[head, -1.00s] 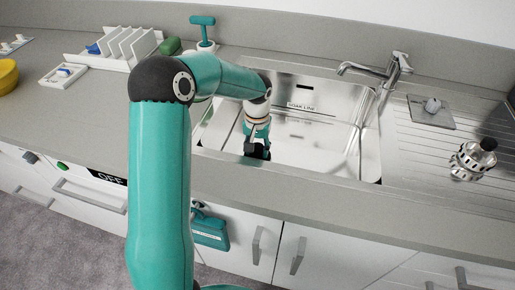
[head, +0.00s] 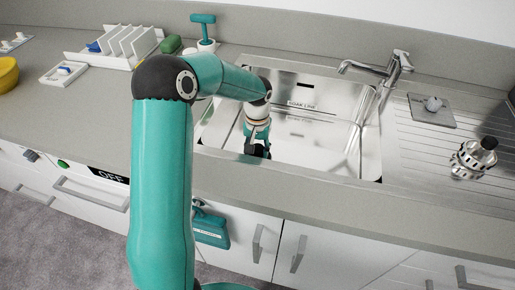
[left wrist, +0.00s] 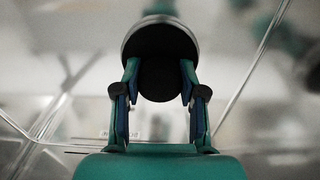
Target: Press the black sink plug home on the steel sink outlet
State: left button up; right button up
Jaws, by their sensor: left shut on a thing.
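My left gripper (head: 256,149) reaches down into the steel sink, close to its front wall. In the left wrist view my left gripper (left wrist: 160,88) is shut on the black sink plug (left wrist: 160,82), a dark round piece between the two fingers. Just beyond it is the steel sink outlet (left wrist: 127,38), a bright rim around a dark round area. The plug overlaps the outlet's near side in this view; I cannot tell whether it is seated. In the head view the gripper and arm hide the plug and outlet. My right gripper is in neither view.
The sink's walls (head: 340,160) enclose my left gripper. A tap (head: 375,70) stands behind the sink. A steel strainer basket (head: 470,162) and a grey mat (head: 440,118) with a small item lie on the right drainer. A white rack (head: 110,50) stands back left.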

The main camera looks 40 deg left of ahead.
pick_arm(q)
jog(key=shift+f, duration=0.2)
jog(key=o, duration=1)
jog(key=shift+o, duration=0.2)
jog(key=shift+r, duration=0.1)
notch_tip(320, 180, up, 12)
